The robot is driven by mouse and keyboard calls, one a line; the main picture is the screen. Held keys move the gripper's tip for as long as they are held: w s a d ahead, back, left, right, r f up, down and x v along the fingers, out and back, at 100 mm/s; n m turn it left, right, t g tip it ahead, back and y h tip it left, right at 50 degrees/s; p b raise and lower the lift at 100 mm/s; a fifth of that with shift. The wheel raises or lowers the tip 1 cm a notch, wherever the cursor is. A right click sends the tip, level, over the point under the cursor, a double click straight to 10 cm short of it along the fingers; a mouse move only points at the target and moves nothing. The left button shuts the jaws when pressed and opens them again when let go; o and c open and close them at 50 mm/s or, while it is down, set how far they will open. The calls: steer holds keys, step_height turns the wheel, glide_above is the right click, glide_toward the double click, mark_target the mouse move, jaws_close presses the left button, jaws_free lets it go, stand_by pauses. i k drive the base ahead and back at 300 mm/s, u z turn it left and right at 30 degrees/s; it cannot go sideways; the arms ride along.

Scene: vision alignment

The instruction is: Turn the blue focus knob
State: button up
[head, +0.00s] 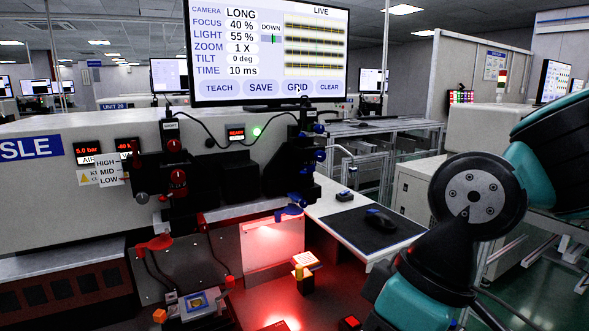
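Several blue knobs sit on a black camera mount (301,165) right of the middle in the head view. One blue knob (319,128) is near the top, another blue knob (320,156) is below it, and smaller blue parts are lower down. A larger blue lever-like handle (290,210) is at the bottom of the mount. I cannot read which one is the focus knob. The monitor (268,54) reads LONG camera, FOCUS 40 %, LIGHT 55 %, ZOOM 1 X. My teal and black arm is at the right, apart from the knobs. My gripper is not visible.
A second mount with red knobs (179,177) stands to the left. A mouse (380,220) lies on a dark pad at the right. Cables hang between the mounts.

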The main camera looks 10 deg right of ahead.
mark_target(319, 156)
steer(key=u, duration=0.25)
steer(key=k, duration=0.6)
steer(key=u, duration=0.55)
steer(key=k, duration=0.6)
steer(key=z, duration=0.55)
steer(key=i, duration=0.6)
steer(key=z, duration=0.45)
steer(key=i, duration=0.85)
steer(key=u, duration=0.35)
